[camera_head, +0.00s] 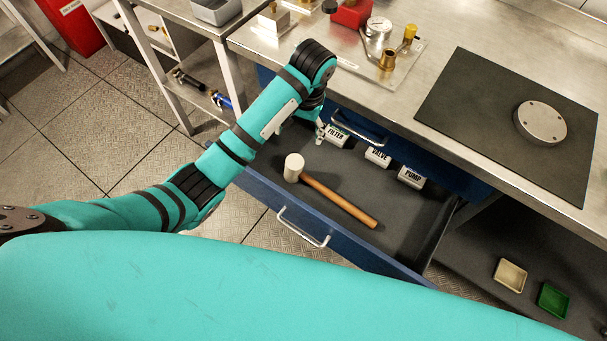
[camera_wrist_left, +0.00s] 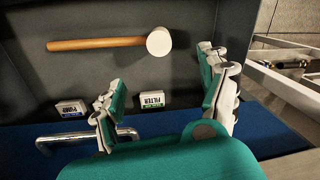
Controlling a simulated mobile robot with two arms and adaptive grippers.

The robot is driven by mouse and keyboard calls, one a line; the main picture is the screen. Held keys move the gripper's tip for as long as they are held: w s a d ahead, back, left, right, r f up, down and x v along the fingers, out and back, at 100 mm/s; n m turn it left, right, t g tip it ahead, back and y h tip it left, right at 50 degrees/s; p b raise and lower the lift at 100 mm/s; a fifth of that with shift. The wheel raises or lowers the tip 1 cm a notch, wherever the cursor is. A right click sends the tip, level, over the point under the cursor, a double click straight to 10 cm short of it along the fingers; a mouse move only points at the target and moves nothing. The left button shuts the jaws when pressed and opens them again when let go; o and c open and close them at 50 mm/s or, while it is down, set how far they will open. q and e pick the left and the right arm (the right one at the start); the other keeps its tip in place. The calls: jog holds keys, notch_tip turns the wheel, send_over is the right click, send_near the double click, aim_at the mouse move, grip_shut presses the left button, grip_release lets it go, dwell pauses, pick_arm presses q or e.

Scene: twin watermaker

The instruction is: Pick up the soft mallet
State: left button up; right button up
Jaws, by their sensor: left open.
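The soft mallet (camera_head: 331,191) has a white head and a wooden handle. It lies in the open blue drawer (camera_head: 262,198), head toward the left and handle toward the right in the head view. In the left wrist view the mallet (camera_wrist_left: 112,43) lies beyond the fingers, its white head above the gap between them. My left gripper (camera_head: 320,132) is at the back left of the drawer, near the FILTER box. The right gripper is not in view.
The steel worktop (camera_head: 440,65) overhangs behind, with a black mat (camera_head: 478,125) and metal disc. Drawer floor around the mallet is clear.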

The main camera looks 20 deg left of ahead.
pick_arm(q)
jog(key=b, duration=0.1)
send_near(294, 163)
jog(key=f, duration=0.3)
jog(key=w+a+f, duration=0.1)
jog(key=f, duration=0.3)
jog(key=s+f, duration=0.1)
jog(key=f, duration=0.2)
jog(key=shift+a+b, duration=0.1)
jog(key=shift+b, duration=0.2)
jog(key=shift+f, duration=0.3)
jog(key=shift+c, duration=0.3)
grip_shut()
jog(key=shift+w+r, duration=0.1)
jog(key=shift+r, duration=0.05)
